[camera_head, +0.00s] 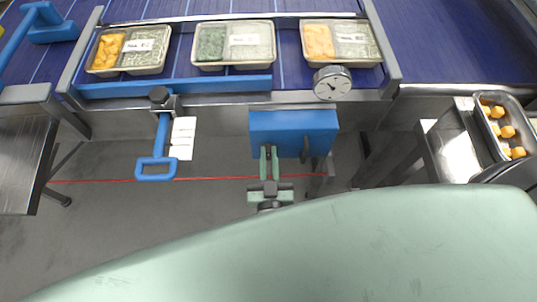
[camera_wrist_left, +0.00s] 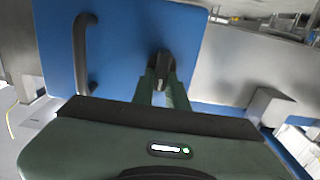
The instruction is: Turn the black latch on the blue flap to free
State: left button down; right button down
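The blue flap (camera_head: 293,122) hangs at the front edge of the conveyor in the head view. It fills the upper left of the left wrist view (camera_wrist_left: 125,30). The black latch (camera_wrist_left: 162,62) stands on the flap's face, with my left gripper's fingers (camera_wrist_left: 162,80) on both sides of it. They look closed against it. In the head view my left gripper (camera_head: 269,152) reaches up to the flap, and the latch is hidden there. A dark curved handle (camera_wrist_left: 82,55) is on the flap beside the latch. My right gripper is not in view.
Several filled trays (camera_head: 235,43) sit on the conveyor above. A round gauge (camera_head: 332,83) is above the flap's right end. A blue-handled lever (camera_head: 157,160) with white tags hangs to the left.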

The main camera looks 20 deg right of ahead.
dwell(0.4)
pick_arm(q)
jog(key=n, duration=0.3)
jog(key=shift+w+a+f+n, duration=0.1)
jog(key=shift+a+n, duration=0.1)
jog(key=shift+n, duration=0.2)
jog(key=shift+w+a+f+n+b, duration=0.15)
jog(key=shift+n+b, duration=0.6)
jog(key=shift+n, duration=1.6)
jog(key=shift+s+a+f+n+b, duration=0.2)
jog(key=shift+n+b, duration=0.55)
jog(key=shift+n, duration=1.65)
jog(key=shift+w+a+f+n+b, duration=0.2)
jog(key=shift+n+b, duration=0.55)
jog(key=shift+n, duration=1.6)
jog(key=shift+d, duration=0.15)
jog(key=c, duration=1.4)
grip_release()
